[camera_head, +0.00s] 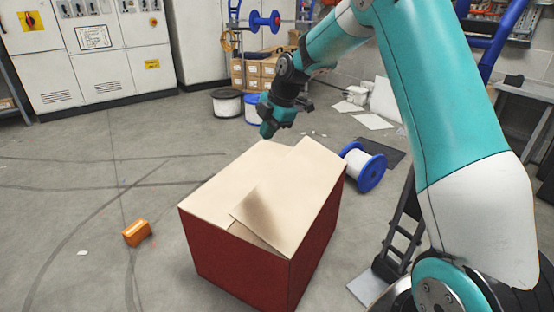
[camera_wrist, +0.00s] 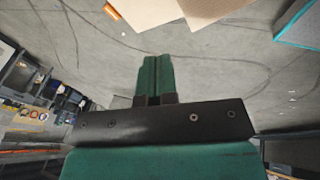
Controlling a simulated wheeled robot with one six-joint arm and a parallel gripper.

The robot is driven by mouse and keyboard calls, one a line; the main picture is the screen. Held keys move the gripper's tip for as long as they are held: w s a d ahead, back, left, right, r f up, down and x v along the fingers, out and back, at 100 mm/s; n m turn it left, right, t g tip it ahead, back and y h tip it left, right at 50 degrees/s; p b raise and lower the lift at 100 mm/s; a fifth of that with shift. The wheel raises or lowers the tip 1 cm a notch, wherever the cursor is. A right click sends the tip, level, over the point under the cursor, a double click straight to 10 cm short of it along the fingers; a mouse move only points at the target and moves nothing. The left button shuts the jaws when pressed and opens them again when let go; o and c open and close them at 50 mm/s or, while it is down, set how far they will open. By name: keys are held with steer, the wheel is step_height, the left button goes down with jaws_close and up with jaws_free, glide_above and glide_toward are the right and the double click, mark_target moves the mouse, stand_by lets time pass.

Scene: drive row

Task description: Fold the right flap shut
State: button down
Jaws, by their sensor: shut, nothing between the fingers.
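A dark red cardboard box (camera_head: 235,260) with cream flaps stands on the floor in the head view. A broad cream flap (camera_head: 225,180) covers its left part. The right flap (camera_head: 315,165) lies over the right side, looking nearly flat; its exact angle is hard to tell. A pointed flap corner (camera_head: 258,205) sticks up near the front, with a narrow gap beside it. My gripper (camera_head: 266,132) is shut and empty, above and beyond the box's far edge. In the wrist view its green fingers (camera_wrist: 153,75) are together, with cream flaps (camera_wrist: 150,12) at the top edge.
A small orange box (camera_head: 136,232) lies on the floor to the left. A blue-rimmed white spool (camera_head: 364,168) is right of the box. More spools (camera_head: 227,103) and cartons (camera_head: 255,75) stand at the back. The floor left of the box is mostly clear.

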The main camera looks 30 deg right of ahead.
mark_target(275, 169)
steer(key=w+d+f+n, duration=0.2)
steer(key=w+d+f, duration=0.1)
steer(key=d, duration=0.3)
steer(key=w+d+f+n, duration=0.2)
steer(key=d+f, duration=0.1)
steer(key=d, duration=0.2)
steer(key=shift+t+h, duration=0.4)
steer(key=b+x, duration=0.2)
steer(key=x, duration=0.4)
steer(key=b+x, duration=0.1)
steer(key=x, duration=0.6)
steer(key=shift+d+b, duration=0.2)
steer(key=shift+b, duration=0.2)
steer(key=shift+w+a+f, duration=0.1)
steer(key=shift+w+f, duration=0.15)
steer(key=shift+f, duration=0.2)
steer(key=shift+f, duration=0.15)
steer(key=shift+g+h, duration=0.4)
steer(key=shift+g, duration=0.3)
steer(key=x, duration=0.3)
steer(key=b+x, duration=0.1)
steer(key=x, duration=0.1)
steer(key=shift+w+a+f, duration=0.15)
steer(key=shift+w+a, duration=0.2)
steer(key=shift+w, duration=0.1)
steer(key=shift+d, duration=0.2)
